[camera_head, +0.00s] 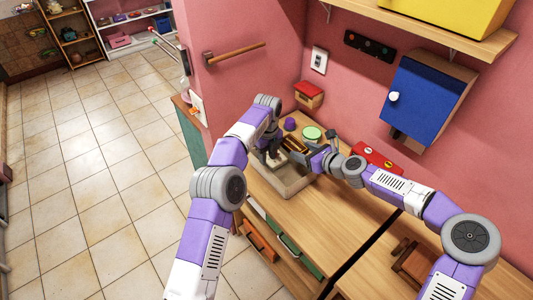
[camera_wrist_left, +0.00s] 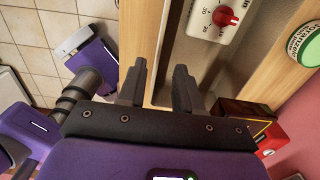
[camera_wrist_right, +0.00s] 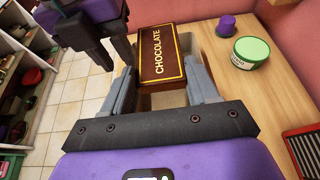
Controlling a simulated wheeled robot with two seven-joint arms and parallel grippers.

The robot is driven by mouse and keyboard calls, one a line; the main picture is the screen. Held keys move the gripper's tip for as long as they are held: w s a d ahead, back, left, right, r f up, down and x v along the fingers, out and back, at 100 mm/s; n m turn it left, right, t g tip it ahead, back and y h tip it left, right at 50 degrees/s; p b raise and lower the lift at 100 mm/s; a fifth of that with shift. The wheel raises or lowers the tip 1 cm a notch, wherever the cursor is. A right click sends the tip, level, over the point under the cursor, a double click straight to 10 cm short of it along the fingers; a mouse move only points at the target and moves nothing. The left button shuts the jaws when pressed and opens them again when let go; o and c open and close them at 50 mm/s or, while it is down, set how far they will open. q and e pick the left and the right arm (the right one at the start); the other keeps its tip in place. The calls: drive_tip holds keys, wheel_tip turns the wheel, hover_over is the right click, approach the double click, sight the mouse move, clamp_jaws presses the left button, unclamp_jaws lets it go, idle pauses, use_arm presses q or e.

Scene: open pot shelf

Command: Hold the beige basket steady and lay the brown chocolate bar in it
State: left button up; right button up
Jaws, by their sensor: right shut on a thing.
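The beige basket (camera_head: 291,193) stands on the wooden counter and shows in the left wrist view (camera_wrist_left: 178,42). A white timer with a red dial (camera_wrist_left: 213,18) lies in it. My right gripper (camera_wrist_right: 162,84) is shut on the brown chocolate bar (camera_wrist_right: 163,54), held over the basket; the bar also shows in the head view (camera_head: 293,144). My left gripper (camera_wrist_left: 159,78) is open at the basket's side, its fingers apart around the near wall. I cannot tell whether they touch it. The arms hide part of the basket in the head view.
A green-lidded tub (camera_wrist_right: 251,52) and a purple cup (camera_wrist_right: 226,25) stand on the counter behind the basket. A red box (camera_head: 375,158) stands to the right. A blue cabinet (camera_head: 426,98) hangs on the pink wall.

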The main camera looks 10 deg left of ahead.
sight(267, 180)
use_arm(q)
wheel_tip(267, 180, down, 11)
idle(0.4)
clamp_jaws()
